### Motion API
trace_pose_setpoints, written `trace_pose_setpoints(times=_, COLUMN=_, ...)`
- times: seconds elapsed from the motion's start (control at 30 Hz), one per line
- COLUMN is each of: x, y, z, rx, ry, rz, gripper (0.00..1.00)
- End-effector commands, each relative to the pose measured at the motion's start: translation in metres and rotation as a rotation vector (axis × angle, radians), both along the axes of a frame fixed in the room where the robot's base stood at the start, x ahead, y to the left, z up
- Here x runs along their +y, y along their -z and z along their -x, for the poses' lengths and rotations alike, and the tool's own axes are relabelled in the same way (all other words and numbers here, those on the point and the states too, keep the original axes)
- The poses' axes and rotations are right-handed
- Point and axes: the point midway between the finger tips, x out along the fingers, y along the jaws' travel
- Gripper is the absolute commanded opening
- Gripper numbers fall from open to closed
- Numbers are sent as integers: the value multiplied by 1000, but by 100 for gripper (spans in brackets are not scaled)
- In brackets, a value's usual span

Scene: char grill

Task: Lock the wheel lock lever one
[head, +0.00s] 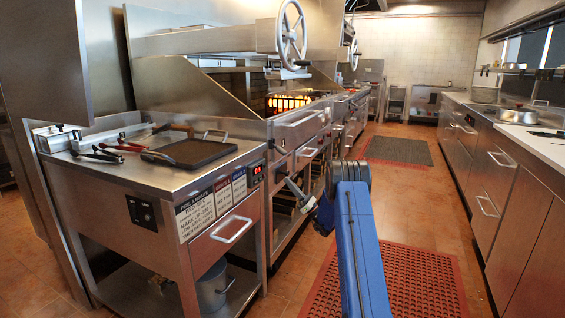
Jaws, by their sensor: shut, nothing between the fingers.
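The nearer spoked hand wheel (291,35) stands upright on the front of the raised hood above the grill. A small dark lever (302,63) shows just below its rim, by a flat metal bracket (287,74). A second hand wheel (354,54) is farther back, seen nearly edge-on. I cannot tell from this view which lever is number one, or its lock position. My gripper (290,183) is shut and empty, low in front of the grill cabinet, well below the nearer wheel and apart from it. Its fingertips are small and hard to make out.
The steel counter (110,165) at left holds a black griddle plate (190,152) and red-handled tools (125,146). Flames glow in the grill (288,103). A drawer handle (231,229) sticks out in front. The aisle with a red mat (420,280) is open; cabinets (485,185) line the right.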

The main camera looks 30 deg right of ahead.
Motion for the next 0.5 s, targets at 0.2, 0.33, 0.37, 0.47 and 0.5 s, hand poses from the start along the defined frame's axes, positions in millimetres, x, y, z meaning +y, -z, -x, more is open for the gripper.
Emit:
trace_pose_setpoints(times=0.2, x=-14, y=9, z=-1, rx=-9, ry=19, rz=-30, gripper=0)
trace_pose_setpoints(times=0.33, x=-14, y=9, z=-1, rx=-8, ry=19, rz=-29, gripper=0)
trace_pose_setpoints(times=0.37, x=-14, y=9, z=-1, rx=-8, ry=19, rz=-29, gripper=0)
trace_pose_setpoints(times=0.47, x=-13, y=9, z=-1, rx=-8, ry=18, rz=-28, gripper=0)
trace_pose_setpoints(times=0.5, x=-13, y=8, z=-2, rx=-8, ry=18, rz=-28, gripper=0)
